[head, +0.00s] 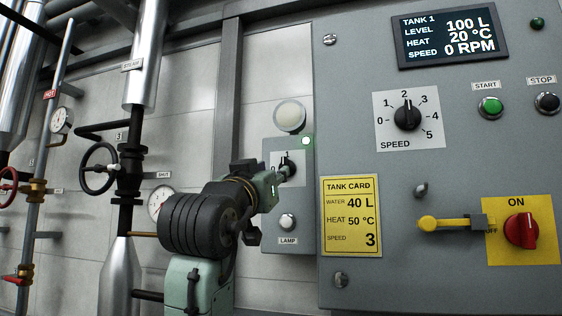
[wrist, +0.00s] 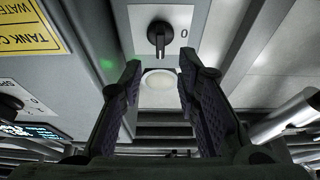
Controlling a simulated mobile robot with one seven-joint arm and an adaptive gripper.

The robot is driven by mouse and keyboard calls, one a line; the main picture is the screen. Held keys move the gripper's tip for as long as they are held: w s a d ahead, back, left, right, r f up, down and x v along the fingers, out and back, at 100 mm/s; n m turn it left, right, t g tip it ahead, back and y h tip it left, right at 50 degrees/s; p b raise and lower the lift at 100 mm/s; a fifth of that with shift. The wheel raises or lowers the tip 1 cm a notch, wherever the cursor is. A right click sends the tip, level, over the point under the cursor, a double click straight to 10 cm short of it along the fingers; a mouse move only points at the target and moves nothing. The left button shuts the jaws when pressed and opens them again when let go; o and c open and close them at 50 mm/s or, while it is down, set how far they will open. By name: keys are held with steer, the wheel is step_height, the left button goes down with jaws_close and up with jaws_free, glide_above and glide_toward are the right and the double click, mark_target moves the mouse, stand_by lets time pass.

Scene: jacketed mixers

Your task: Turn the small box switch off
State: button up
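The small box (head: 269,232) is grey and mounted on the wall, left of the big panel. Its black rotary switch (head: 287,162) has a white plate marked 0 at the left and 1 at the top, and is partly hidden by my gripper (head: 272,183). In the wrist view, turned upside down, the switch (wrist: 160,36) shows ahead of the fingertips, with its handle pointing away from the 0, apparently toward 1. A small green light (head: 305,141) glows on the box. My gripper (wrist: 160,66) is open, its fingers apart with nothing between them.
A round pale lamp (head: 291,116) sits above the box, and a LAMP button (head: 288,222) below the switch. The big panel (head: 350,70) stands close at the right, with a yellow tank card (head: 351,241). Pipes and a black valve wheel (head: 99,168) are at the left.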

mark_target(283, 165)
steer(key=p+x, duration=0.2)
steer(key=x, duration=0.4)
steer(key=shift+w+r+p, duration=0.1)
steer(key=shift+r+p, duration=0.05)
steer(key=shift+p, duration=0.15)
steer(key=shift+w+d+r, duration=0.15)
steer(key=shift+w+d, duration=0.1)
steer(key=shift+w, duration=0.4)
steer(key=shift+c, duration=0.2)
jaws_close()
